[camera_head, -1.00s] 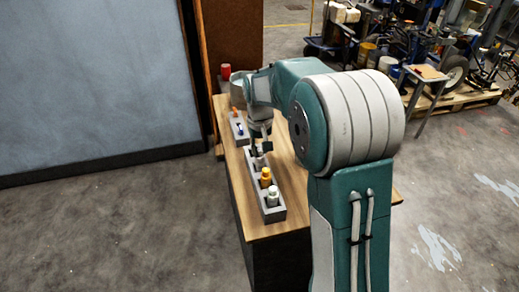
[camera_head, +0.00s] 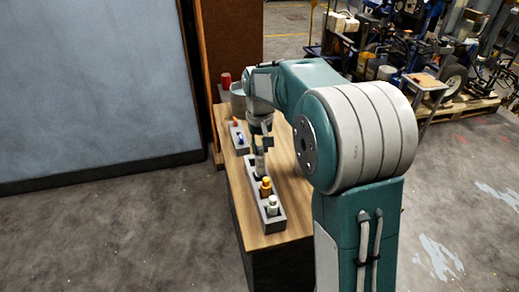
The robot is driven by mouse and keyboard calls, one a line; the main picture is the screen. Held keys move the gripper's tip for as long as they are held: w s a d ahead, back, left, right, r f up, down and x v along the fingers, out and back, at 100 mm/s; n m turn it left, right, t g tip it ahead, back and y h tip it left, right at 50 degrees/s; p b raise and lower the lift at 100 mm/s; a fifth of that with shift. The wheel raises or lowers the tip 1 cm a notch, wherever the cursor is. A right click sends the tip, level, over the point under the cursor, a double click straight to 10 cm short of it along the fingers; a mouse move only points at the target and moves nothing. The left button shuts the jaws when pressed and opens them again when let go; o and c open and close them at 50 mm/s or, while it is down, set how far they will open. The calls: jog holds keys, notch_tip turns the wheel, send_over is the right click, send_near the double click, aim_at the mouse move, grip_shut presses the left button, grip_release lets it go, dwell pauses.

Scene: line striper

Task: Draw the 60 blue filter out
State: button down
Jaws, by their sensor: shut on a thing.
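A grey front rack (camera_head: 279,226) lies along the wooden table. It holds a white-grey piece (camera_head: 272,206) at its near end and a yellow-orange piece (camera_head: 265,187) behind that, both upright. My gripper (camera_head: 260,160) points down at the far part of this rack, beyond the yellow-orange piece. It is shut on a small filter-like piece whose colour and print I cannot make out. I cannot tell whether its lower end is still in the rack. A small blue piece (camera_head: 240,139) shows in a second grey block further back, left of my gripper.
An orange piece (camera_head: 235,122) stands in the back block. A red can (camera_head: 225,80) and a grey round container (camera_head: 238,95) are at the table's far end. The wooden table (camera_head: 243,207) is bare left of the front rack. My arm hides much of its right side.

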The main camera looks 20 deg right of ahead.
jog(key=shift+r, duration=1.15)
